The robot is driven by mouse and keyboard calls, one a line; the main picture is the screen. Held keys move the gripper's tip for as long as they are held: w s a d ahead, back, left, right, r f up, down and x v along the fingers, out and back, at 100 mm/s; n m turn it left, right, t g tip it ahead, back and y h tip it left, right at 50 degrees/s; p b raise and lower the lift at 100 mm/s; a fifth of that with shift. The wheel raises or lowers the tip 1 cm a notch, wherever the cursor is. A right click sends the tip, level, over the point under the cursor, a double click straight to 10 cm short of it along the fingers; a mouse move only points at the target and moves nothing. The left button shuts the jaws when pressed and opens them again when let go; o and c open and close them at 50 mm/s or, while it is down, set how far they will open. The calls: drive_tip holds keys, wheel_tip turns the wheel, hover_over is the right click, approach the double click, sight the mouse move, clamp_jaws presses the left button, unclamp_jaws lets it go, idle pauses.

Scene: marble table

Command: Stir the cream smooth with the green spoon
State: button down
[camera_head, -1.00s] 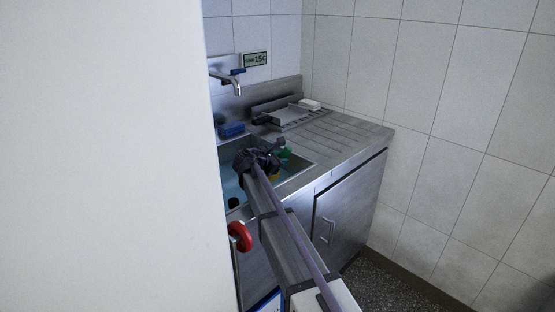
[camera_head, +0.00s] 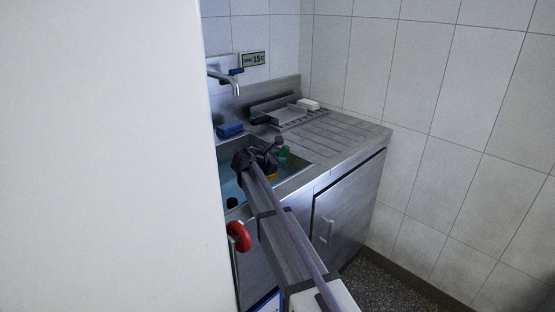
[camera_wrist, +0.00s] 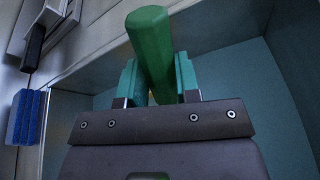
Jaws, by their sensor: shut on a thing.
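A green faceted handle (camera_wrist: 152,45), which may be the green spoon's, stands between the two teal fingers of my gripper (camera_wrist: 158,84) in the wrist view. The gripper is shut on it. The handle's lower end is hidden behind the gripper body. In the head view my gripper (camera_head: 270,163) is inside the metal sink, with a bit of green (camera_head: 283,152) beside it. A small yellow-orange thing (camera_head: 272,177) shows under the gripper, mostly hidden; I cannot tell what it is. I see no cream or spoon bowl.
The sink (camera_head: 308,163) has bluish inner walls. A blue block (camera_head: 230,130) lies on its back rim, below the tap (camera_head: 226,80). A metal tray (camera_head: 288,114) and a white block (camera_head: 308,104) lie on the ribbed drainboard (camera_head: 345,135), which has free room. A white panel (camera_head: 100,150) blocks the left.

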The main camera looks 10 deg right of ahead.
drive_tip(key=shift+s+d+r+p, duration=0.1)
drive_tip(key=shift+d+r+p, duration=0.25)
drive_tip(key=shift+r+p, duration=1.15)
drive_tip(key=shift+s+d+r+p, duration=0.1)
drive_tip(key=shift+d+r+p, duration=0.3)
drive_tip(key=shift+r+p, duration=1.1)
drive_tip(key=shift+s+d+r+p, duration=0.1)
drive_tip(key=shift+d+r+p, duration=0.25)
drive_tip(key=shift+r+p, duration=1.15)
wheel_tip(320, 180, up, 5)
drive_tip(key=p, duration=0.4)
drive_tip(key=shift+p, duration=0.35)
